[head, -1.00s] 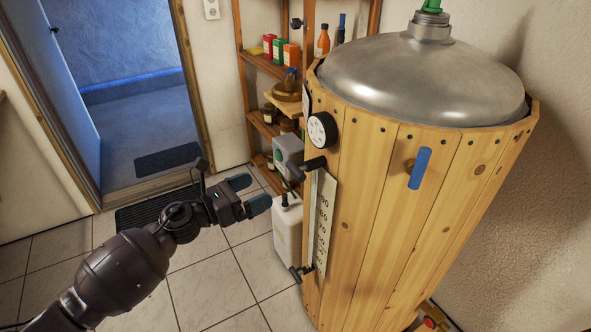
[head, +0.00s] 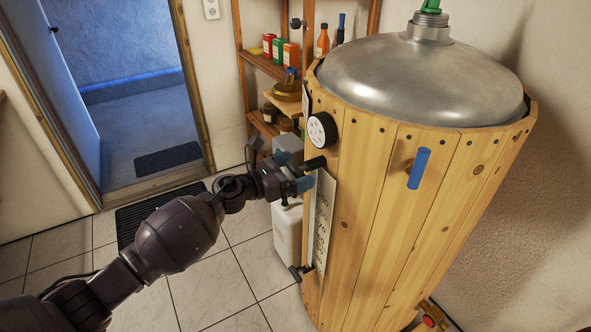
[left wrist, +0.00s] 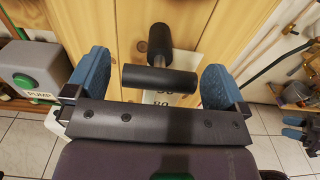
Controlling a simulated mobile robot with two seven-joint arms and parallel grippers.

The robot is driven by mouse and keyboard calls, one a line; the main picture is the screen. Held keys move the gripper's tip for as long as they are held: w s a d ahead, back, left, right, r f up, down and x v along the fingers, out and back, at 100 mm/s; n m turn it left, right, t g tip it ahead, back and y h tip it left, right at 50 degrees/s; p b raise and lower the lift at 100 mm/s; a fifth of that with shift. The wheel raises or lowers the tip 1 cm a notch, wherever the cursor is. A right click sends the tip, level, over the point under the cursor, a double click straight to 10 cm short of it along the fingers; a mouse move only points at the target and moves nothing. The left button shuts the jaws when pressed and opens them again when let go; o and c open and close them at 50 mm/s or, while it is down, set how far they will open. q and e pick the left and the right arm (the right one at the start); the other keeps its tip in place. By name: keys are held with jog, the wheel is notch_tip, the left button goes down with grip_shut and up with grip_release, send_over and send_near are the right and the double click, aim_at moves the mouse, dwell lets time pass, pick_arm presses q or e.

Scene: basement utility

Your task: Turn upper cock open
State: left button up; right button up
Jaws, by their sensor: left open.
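The upper cock is a black T-shaped handle (head: 315,163) at the top of the white gauge plate on the wooden-clad tank. In the left wrist view its crossbar (left wrist: 160,79) lies level, in front of its stem, between my blue fingertips. My left gripper (head: 297,171) is open at the cock, one finger on each side; the left wrist view shows a gap at both ends of the bar (left wrist: 146,84). The lower cock (head: 301,272) is at the bottom of the plate. What may be my right gripper (left wrist: 300,128) shows small at the right edge of the left wrist view.
The tank (head: 370,220) has a round dial (head: 322,130) above the cock and a blue handle (head: 420,168) to the right. A grey pump box with a green button (left wrist: 30,75) and a white canister (head: 286,235) stand close by my left gripper. Shelves (head: 262,66) are behind.

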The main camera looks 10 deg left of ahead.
pick_arm(q)
jog(key=shift+w+d, duration=0.1)
jog(key=shift+d, duration=0.1)
jog(key=c, duration=0.6)
